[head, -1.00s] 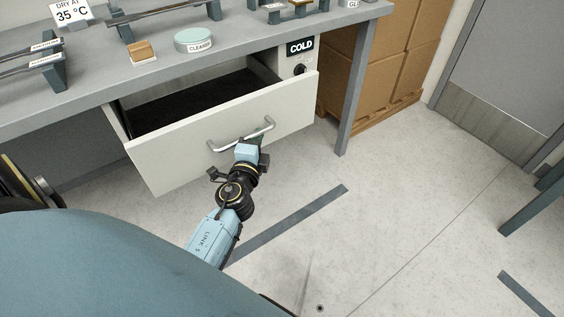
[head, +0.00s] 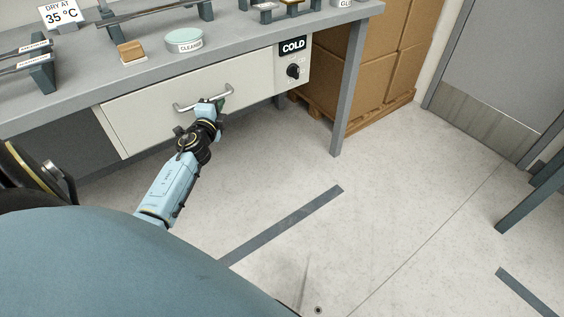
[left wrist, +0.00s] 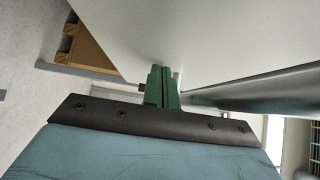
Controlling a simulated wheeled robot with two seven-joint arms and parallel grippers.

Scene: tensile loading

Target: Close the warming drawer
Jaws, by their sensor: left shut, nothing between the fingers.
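The warming drawer (head: 150,118) is a pale grey front under the bench top, and its inside does not show; it looks flush or nearly flush with the panel beside it. Its bar handle (head: 186,108) is metal. My left gripper (head: 219,103) is at the drawer front, by the right end of the handle. In the left wrist view its green fingers (left wrist: 162,86) are shut together with nothing between them, pointing at the pale front (left wrist: 215,35). Whether the fingertips touch the front is unclear. My right gripper is out of view.
A panel with a COLD label (head: 293,46) and a black knob (head: 293,71) is right of the drawer. The grey bench (head: 110,75) holds a cleaner tin (head: 184,40) and racks. Cardboard boxes (head: 365,70) stand behind the bench leg. The floor in front is clear.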

